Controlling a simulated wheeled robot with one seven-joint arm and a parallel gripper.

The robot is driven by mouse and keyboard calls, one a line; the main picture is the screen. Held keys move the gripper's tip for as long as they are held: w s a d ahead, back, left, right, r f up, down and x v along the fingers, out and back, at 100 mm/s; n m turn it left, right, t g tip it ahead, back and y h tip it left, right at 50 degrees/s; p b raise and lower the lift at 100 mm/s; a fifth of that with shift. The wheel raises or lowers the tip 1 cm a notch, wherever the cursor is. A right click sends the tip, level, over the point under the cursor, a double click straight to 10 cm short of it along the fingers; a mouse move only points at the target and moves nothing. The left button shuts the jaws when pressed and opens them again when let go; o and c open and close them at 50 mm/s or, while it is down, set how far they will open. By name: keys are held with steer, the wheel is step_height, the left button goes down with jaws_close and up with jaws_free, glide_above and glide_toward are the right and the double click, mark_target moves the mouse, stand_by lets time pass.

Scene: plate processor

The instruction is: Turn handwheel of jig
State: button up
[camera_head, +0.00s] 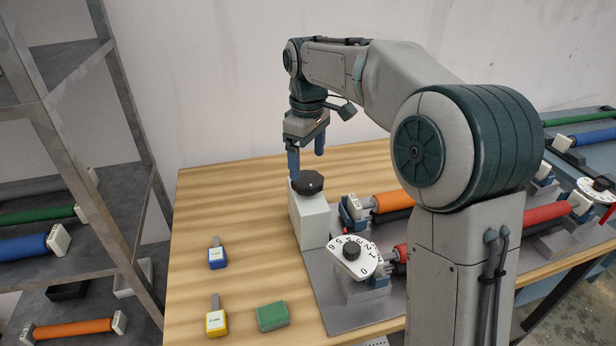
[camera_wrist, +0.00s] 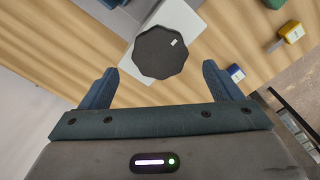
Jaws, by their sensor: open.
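The jig's handwheel (camera_head: 308,184) is a black, many-sided knob on top of a white block (camera_head: 311,222). In the wrist view the handwheel (camera_wrist: 168,52) shows a small white mark near its edge, with part of the white block (camera_wrist: 190,14) behind it. My gripper (camera_head: 306,165) points down above the handwheel, its blue fingers spread. In the wrist view my gripper (camera_wrist: 156,84) is open and empty, and the handwheel lies ahead of and roughly between the fingers. I cannot tell whether a finger touches the wheel.
A white numbered dial (camera_head: 345,263) with a black knob stands on the grey jig plate (camera_head: 335,312). An orange roller (camera_head: 393,201) lies behind it. A blue-labelled tool (camera_head: 216,254), a yellow one (camera_head: 216,320) and a green block (camera_head: 272,316) lie on the wooden table. A metal shelf (camera_head: 75,150) stands left.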

mark_target(308, 178)
step_height(308, 178, down, 5)
steer(key=shift+f, duration=0.1)
stand_by(0.3)
steer(key=c, duration=1)
